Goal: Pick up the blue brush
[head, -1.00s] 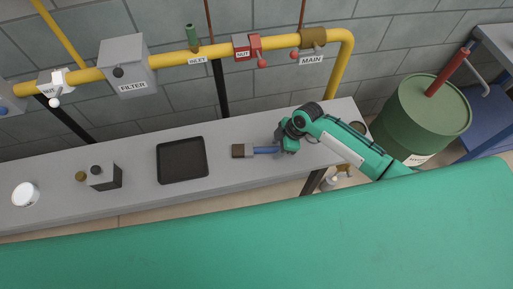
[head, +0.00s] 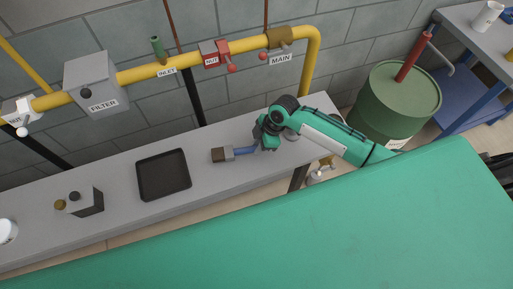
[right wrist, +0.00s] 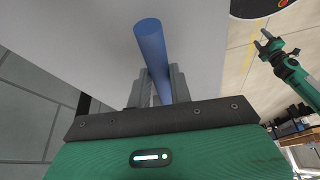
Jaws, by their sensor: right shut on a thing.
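The blue brush (head: 245,151) has a blue handle, a grey metal band and dark brown bristles pointing left. It is over the grey bench, right of the black tray. My right gripper (head: 262,146) is shut on the right end of the handle. In the right wrist view, the blue handle (right wrist: 151,45) passes between the two grey fingers of the gripper (right wrist: 159,88). Whether the brush touches the bench I cannot tell. My left gripper (right wrist: 265,42) shows small at the right of the right wrist view, away from the brush, its fingers apart.
The black tray (head: 140,178) lies on the bench (head: 118,218). A dark box with a brass knob (head: 88,202) and a white round thing (head: 7,231) stand farther left. Yellow piping (head: 150,72) runs along the wall behind. A green drum (head: 398,110) stands right of the bench.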

